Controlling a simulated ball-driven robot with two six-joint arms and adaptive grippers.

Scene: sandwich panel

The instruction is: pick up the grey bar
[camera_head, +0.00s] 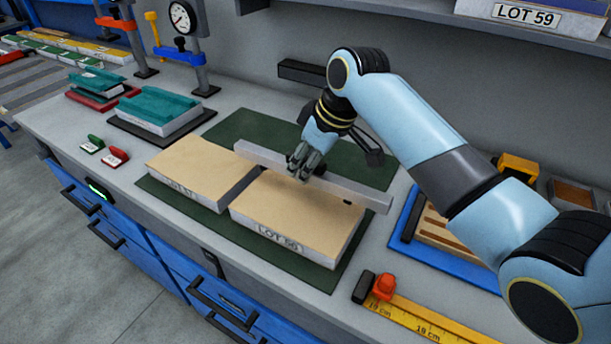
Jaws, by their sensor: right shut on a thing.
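The grey bar (352,190) is a long, straight piece lying along the back edge of two tan-topped panels. My right gripper (303,172) points down at the bar's middle, behind the near right panel, and is shut on the bar. Its fingers hide a short stretch of the bar. Whether the bar is clear of the surface below I cannot tell. The right panel (290,213) carries a LOT label on its front, and the left panel (200,168) stands beside it with a narrow gap. My left gripper is not in view.
Both panels rest on a dark green mat (180,200). A blue tray (408,229) and a yellow ruler (430,320) with an orange stop lie to the right. Teal-topped blocks (160,104) and a dial gauge (182,17) stand at the left. A shelf (420,25) overhangs the back.

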